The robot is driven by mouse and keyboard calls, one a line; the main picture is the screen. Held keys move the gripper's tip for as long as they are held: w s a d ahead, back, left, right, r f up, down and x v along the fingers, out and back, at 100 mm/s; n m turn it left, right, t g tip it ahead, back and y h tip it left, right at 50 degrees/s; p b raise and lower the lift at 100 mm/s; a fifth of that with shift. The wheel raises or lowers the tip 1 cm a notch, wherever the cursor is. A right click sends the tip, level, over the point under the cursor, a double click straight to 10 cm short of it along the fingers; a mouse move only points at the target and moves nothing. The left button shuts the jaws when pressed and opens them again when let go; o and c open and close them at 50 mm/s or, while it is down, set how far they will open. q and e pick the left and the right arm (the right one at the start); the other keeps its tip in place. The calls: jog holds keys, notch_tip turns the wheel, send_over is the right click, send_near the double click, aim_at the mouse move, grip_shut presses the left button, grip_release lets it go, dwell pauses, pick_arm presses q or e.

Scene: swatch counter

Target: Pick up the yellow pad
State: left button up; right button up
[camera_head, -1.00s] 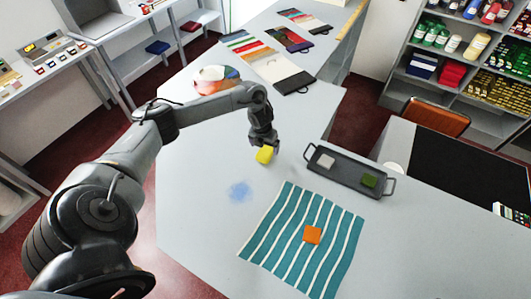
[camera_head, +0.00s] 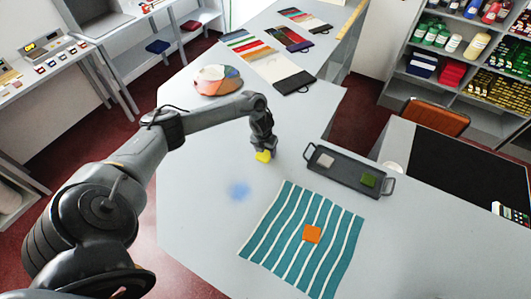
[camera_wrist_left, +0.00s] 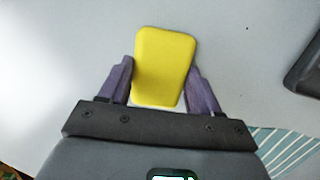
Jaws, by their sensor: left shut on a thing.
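The yellow pad (camera_head: 263,156) is at the tip of my left gripper (camera_head: 262,151), over the grey counter left of the tray. In the left wrist view the pad (camera_wrist_left: 164,66) sits between the two fingers, one against each long side. My left gripper is shut on it. Whether the pad touches the counter or hangs just above it, I cannot tell. My right gripper is in neither view.
A dark tray (camera_head: 346,176) holds a white pad (camera_head: 326,160) and a green pad (camera_head: 368,180). A teal striped cloth (camera_head: 280,246) bears an orange pad (camera_head: 312,234). A blue smudge (camera_head: 240,191) marks the counter. A multicoloured round item (camera_head: 217,79) lies behind my arm.

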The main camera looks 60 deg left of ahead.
pick_arm(q)
jog(key=shift+r, duration=0.15)
jog(key=shift+r, duration=0.6)
notch_tip(320, 180, up, 2)
jog(key=shift+r+b, duration=0.2)
jog(key=shift+b, duration=0.1)
jog(key=s+d+r+p, duration=0.2)
jog(key=d+r, duration=0.5)
jog(key=d, duration=0.4)
jog(key=shift+s+d+p, duration=0.15)
jog(key=shift+s+p, duration=0.15)
jog(key=shift+s, duration=0.05)
